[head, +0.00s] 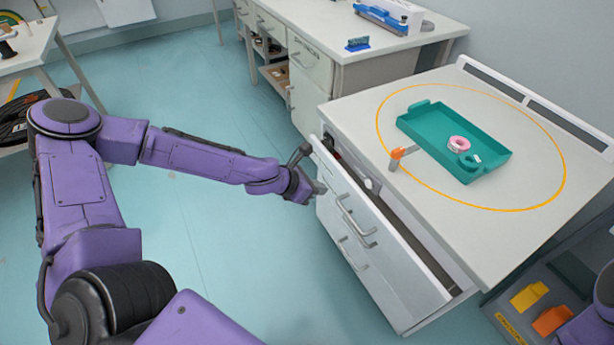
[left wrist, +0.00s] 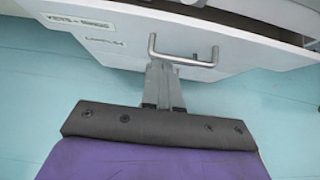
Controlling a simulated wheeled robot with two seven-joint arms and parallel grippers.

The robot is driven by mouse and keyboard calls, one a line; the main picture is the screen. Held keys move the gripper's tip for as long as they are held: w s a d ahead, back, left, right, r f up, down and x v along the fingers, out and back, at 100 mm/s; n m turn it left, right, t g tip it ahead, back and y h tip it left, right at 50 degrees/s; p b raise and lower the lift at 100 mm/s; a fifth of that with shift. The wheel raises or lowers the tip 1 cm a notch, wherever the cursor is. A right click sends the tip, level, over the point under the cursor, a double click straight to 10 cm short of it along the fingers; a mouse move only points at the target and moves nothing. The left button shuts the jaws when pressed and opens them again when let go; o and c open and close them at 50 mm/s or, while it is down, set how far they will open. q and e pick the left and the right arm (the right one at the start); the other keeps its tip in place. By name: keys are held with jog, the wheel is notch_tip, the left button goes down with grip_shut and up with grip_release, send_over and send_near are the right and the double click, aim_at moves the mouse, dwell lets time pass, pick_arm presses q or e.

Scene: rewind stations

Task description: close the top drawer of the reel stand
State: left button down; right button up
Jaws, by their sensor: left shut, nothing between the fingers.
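The reel stand (head: 350,110) is a pale cabinet at the right in the head view. Its top drawer (head: 388,243) stands partly out, with a gap behind its front showing part of the inside. A bar handle (head: 356,220) is on the drawer front. My left gripper (head: 322,188) is shut and empty, at the far end of the drawer front. In the left wrist view the closed fingers (left wrist: 161,68) point at a labelled drawer front (left wrist: 115,45) and overlap its metal handle (left wrist: 185,60); contact cannot be told. My right gripper is out of view.
On the stand top, a teal tray (head: 415,125) holds a pink ring (head: 459,142) inside a yellow outline, beside an orange-tipped grey item (head: 398,155). A white workbench (head: 330,28) stands behind. An open shelf with yellow and orange items (head: 530,295) is at lower right. The floor (head: 230,260) is clear.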

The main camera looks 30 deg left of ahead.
pick_arm(q)
jog(key=shift+s+a+r+p, duration=0.2)
jog(key=shift+s+r+p, duration=0.15)
jog(key=shift+r, duration=0.4)
jog(key=c, duration=1.6)
grip_release()
jog(key=shift+s, duration=0.25)
jog(key=o, duration=0.5)
jog(key=shift+m+g, duration=0.3)
jog(key=shift+m, duration=0.3)
jog(key=f+b, duration=0.4)
jog(key=d+f+b, duration=0.1)
jog(key=f+b, duration=0.1)
jog(key=shift+s, duration=0.4)
jog(key=m+t+y+b, duration=0.2)
jog(key=m+t+b, duration=1)
jog(key=b, duration=1)
send_near(349, 216)
jog(key=shift+n, duration=0.3)
jog(key=x, duration=0.1)
jog(key=b+x, duration=0.2)
jog(key=x, duration=0.1)
jog(key=shift+w+f, duration=0.15)
jog(key=shift+f, duration=0.1)
jog(key=x, duration=0.5)
jog(key=shift+w, duration=0.4)
grip_shut()
